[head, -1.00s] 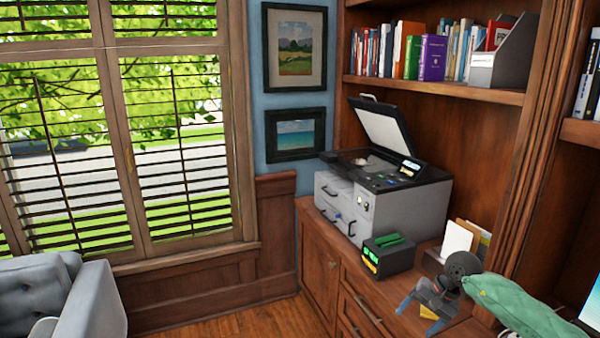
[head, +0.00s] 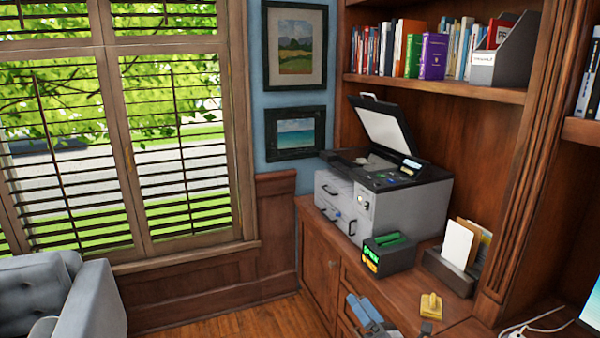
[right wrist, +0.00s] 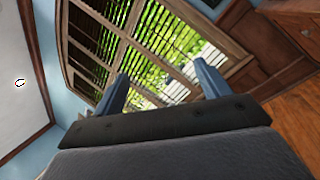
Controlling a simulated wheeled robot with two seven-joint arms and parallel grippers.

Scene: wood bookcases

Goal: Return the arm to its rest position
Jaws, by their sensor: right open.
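My right gripper (head: 365,312) shows at the bottom of the head view, in front of the cabinet's drawers. Only its bluish fingers and a little of its body are in frame. In the right wrist view the two fingers (right wrist: 162,88) stand wide apart with nothing between them, and the shuttered window lies beyond. The rest of the right arm is out of the head view. My left gripper is not in view.
On the cabinet top stand a printer (head: 385,190) with its lid raised, a black box with green parts (head: 388,254), a paper holder (head: 452,268) and a small yellow object (head: 431,306). A grey armchair (head: 60,300) is at lower left. Floor (head: 245,325) between is clear.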

